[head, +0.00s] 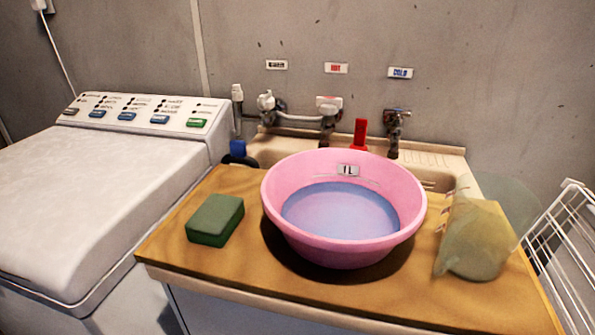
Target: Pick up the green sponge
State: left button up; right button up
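A dark green sponge (215,219), a rectangular block, lies flat on the wooden counter (210,268) left of the middle. It sits apart from the pink basin to its right. Nothing covers it. Neither of my grippers shows in the head view.
A pink basin (290,175) of bluish liquid, labelled 1L, stands mid-counter. A translucent jug (474,240) stands to its right. Behind are a sink, taps (328,107) and a red object (360,133). A washing machine (90,200) is left, a white wire rack (570,240) right. The counter's front left is clear.

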aim_at(213, 224)
jog(key=j+z, duration=0.25)
jog(key=z, duration=0.25)
jog(key=j+z, duration=0.3)
jog(key=z, duration=0.15)
jog(key=k+j+z, duration=0.1)
jog(key=z, duration=0.4)
jog(key=k+j, duration=0.05)
jog(key=j, duration=0.05)
